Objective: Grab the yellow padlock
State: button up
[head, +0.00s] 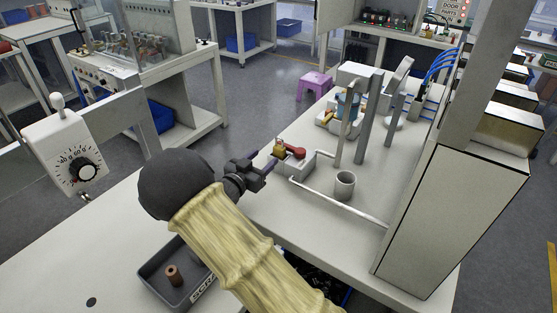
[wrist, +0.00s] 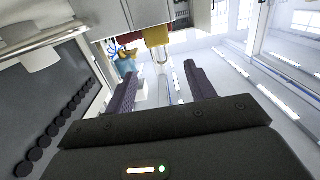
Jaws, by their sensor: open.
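The yellow padlock (head: 279,153) sits at the near left end of a small light grey block on the bench, beside a red object. In the wrist view the padlock (wrist: 156,38) shows its yellow body, with a thin grey shackle, near the top, beyond the fingertips and roughly between their lines. My gripper (head: 266,166) is just left of the padlock and close to it in the head view. In the wrist view my gripper (wrist: 161,70) has its two dark fingers apart, with nothing seen held between them.
The red object (head: 295,151) lies right beside the padlock. A dark scrap tray (head: 205,287) holds a brown cylinder (head: 172,275) at the front.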

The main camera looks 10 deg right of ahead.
aim_at(278, 144)
jog(key=shift+s+a+h, duration=0.1)
jog(key=shift+s+h, duration=0.1)
jog(key=shift+h, duration=0.2)
jog(key=x, duration=0.6)
jog(key=shift+p, duration=0.4)
jog(key=shift+w+d, duration=0.3)
jog(key=shift+w, duration=0.15)
jog(key=shift+s, duration=0.1)
jog(key=p+x, duration=0.1)
jog(key=x, duration=0.4)
jog(key=shift+a, duration=0.1)
